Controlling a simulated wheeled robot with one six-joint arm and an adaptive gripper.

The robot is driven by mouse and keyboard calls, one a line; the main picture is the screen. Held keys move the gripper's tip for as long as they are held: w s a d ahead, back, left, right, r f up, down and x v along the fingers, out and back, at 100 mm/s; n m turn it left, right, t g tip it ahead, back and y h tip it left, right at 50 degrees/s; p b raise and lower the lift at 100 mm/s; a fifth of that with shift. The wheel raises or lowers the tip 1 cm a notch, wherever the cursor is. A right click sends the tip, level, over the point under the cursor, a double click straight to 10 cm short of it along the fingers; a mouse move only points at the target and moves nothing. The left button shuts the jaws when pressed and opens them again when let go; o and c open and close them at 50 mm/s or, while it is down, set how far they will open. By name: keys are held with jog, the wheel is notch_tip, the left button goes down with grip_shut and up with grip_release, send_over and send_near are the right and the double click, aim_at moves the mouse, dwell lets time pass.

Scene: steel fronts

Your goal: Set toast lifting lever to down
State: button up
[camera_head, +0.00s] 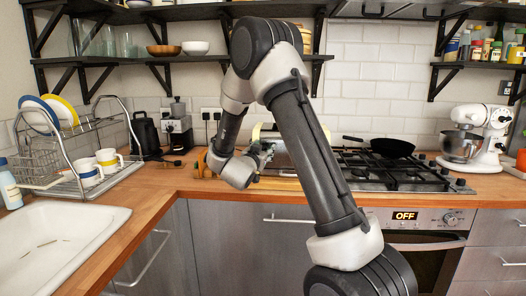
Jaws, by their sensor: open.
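My gripper (263,152) is small in view, low over the wooden counter near the back wall, left of the stove. Its jaws are open. A shiny grey boxy thing (283,158) with pale rounded shapes by its top stands right beside the gripper and partly behind my arm. It may be the toaster, but I cannot be sure. No lifting lever can be made out, and I cannot tell whether the gripper touches anything.
A gas hob (405,171) with a black pan (392,147) is at the right, near a white mixer (478,140). A black-and-silver appliance (178,128) and a black kettle (146,135) stand left. A dish rack (72,150) and sink (60,240) lie farther left. Shelves hang above.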

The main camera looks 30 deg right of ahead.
grip_shut()
jog(key=shift+f, duration=3.7)
jog(key=shift+s+f, duration=0.1)
grip_release()
jog(key=v, duration=1.2)
